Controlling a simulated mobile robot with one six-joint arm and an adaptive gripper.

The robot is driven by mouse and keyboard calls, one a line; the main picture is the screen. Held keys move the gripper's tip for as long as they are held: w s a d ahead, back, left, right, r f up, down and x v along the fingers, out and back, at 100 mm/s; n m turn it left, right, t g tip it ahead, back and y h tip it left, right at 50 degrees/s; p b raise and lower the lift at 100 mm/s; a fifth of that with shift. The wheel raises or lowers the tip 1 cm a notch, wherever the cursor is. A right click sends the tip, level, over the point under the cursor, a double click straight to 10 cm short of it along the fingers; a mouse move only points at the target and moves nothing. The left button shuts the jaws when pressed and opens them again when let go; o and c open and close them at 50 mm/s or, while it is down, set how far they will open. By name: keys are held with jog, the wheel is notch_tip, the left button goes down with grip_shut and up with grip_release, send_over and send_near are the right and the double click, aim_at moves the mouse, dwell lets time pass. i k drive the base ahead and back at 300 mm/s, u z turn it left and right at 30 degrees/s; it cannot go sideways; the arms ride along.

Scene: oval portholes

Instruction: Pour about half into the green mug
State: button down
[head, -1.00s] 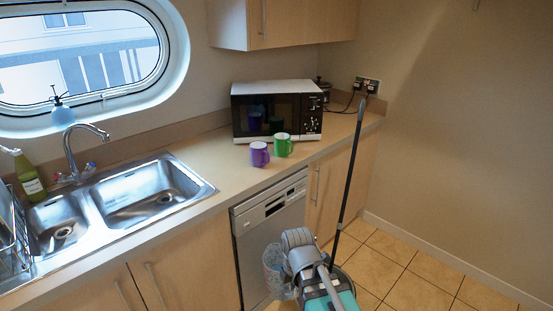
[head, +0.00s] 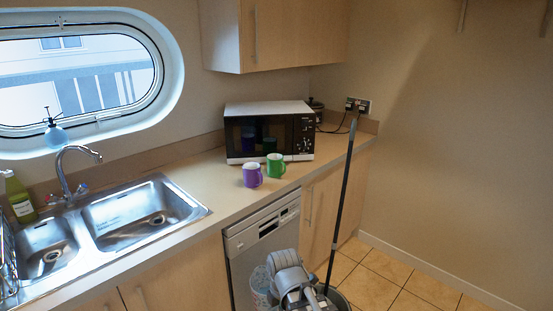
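The green mug (head: 276,166) stands upright on the counter in front of the microwave. A purple mug (head: 252,175) stands close at its left, with something pale at its top. I cannot see inside the green mug. My grey arm shows at the bottom centre, low in front of the dishwasher and well below the mugs. A pale patterned container (head: 261,287) shows at its left side. The fingers cannot be made out, so I cannot tell whether they grip this container. Its contents cannot be made out either.
The microwave (head: 268,132) stands behind the mugs. The counter (head: 210,180) is clear left of them, up to the double sink (head: 140,211). The dishwasher (head: 265,235) is below the mugs.

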aim_at(275, 164)
jog(key=u, duration=0.05)
jog(key=i, duration=1)
jog(key=z, duration=0.05)
